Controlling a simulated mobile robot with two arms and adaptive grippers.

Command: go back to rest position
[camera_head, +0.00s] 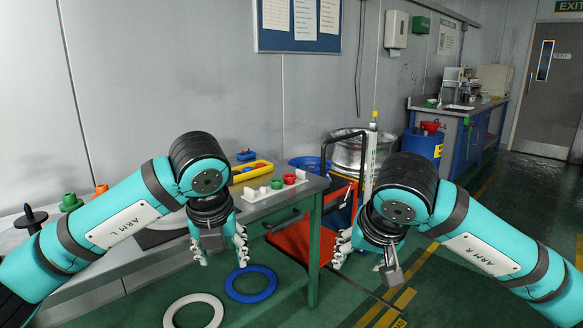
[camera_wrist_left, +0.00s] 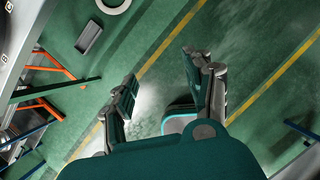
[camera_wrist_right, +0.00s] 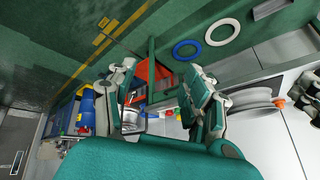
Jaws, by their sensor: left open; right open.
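My left gripper (camera_head: 221,260) hangs open and empty in front of the workbench at the left of the head view. Its spread fingers also show in the left wrist view (camera_wrist_left: 166,88), with bare green floor between and beyond them. My right gripper (camera_head: 366,262) is open and empty to the right of the bench's near corner. In the right wrist view its fingers (camera_wrist_right: 160,92) are apart, with nothing held between them. Neither gripper touches anything that I can see.
The workbench (camera_head: 272,206) carries a yellow tray (camera_head: 250,172) and small red and green parts. A blue ring (camera_head: 250,299) and a white ring (camera_head: 193,297) lie low near my left gripper. A red-orange bin (camera_head: 291,243) stands under the bench's right side. Floor at right is clear.

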